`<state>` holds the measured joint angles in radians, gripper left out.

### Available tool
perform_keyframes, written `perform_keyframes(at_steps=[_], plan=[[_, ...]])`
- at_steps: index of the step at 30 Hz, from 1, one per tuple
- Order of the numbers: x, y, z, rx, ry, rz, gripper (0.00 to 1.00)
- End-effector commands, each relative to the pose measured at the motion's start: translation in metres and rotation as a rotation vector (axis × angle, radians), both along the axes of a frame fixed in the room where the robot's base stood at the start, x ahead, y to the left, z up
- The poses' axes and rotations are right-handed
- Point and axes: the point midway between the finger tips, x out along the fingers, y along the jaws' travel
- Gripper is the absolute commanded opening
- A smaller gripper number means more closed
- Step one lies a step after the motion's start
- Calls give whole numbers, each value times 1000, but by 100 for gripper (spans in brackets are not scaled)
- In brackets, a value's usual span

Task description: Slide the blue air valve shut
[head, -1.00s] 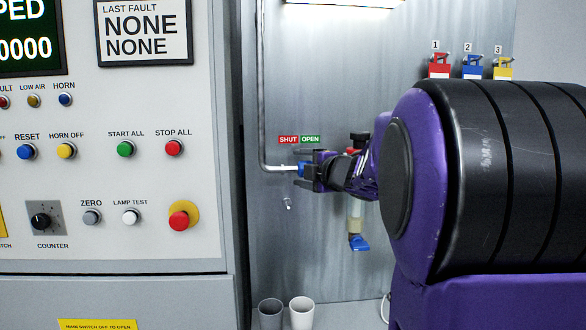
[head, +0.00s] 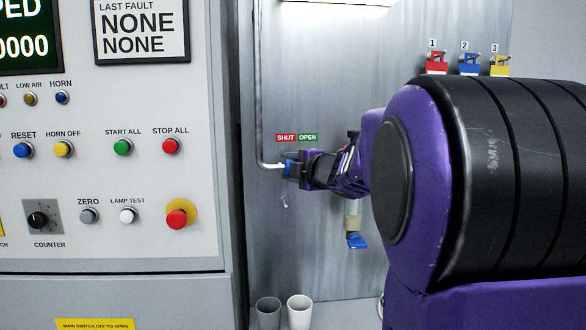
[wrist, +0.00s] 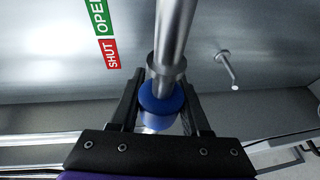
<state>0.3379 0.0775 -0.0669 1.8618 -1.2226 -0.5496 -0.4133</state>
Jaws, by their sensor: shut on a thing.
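The blue air valve (wrist: 160,97) is a blue sleeve on a metal pipe, between the two fingers of my gripper (wrist: 165,100) in the wrist view. In the head view my gripper (head: 292,167) is shut on the blue valve (head: 288,168), which is mostly hidden by the fingers. The valve sits at the end of the grey pipe on the metal wall. A red SHUT label (head: 286,138) is on the left and a green OPEN label (head: 308,137) is on the right, above the gripper.
A control panel (head: 120,190) with buttons stands at the left. Two cups (head: 300,312) stand below. A small metal peg (wrist: 228,70) sticks out of the wall near the valve. A filter bowl with a blue tip (head: 357,241) hangs behind my arm. Coloured padlocks (head: 469,66) hang at upper right.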

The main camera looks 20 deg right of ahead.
Motion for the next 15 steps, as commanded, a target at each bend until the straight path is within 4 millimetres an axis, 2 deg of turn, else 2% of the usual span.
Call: perform_keyframes(at_steps=[1, 2, 9, 10, 14, 15], plan=[[2, 10, 0, 1, -3, 10, 0], [3, 12, 0, 1, -2, 8, 0], [3, 13, 1, 2, -2, 10, 0], [3, 13, 1, 2, -2, 10, 50], [3, 12, 1, 1, -2, 8, 74], [3, 12, 1, 1, -1, 8, 77]])
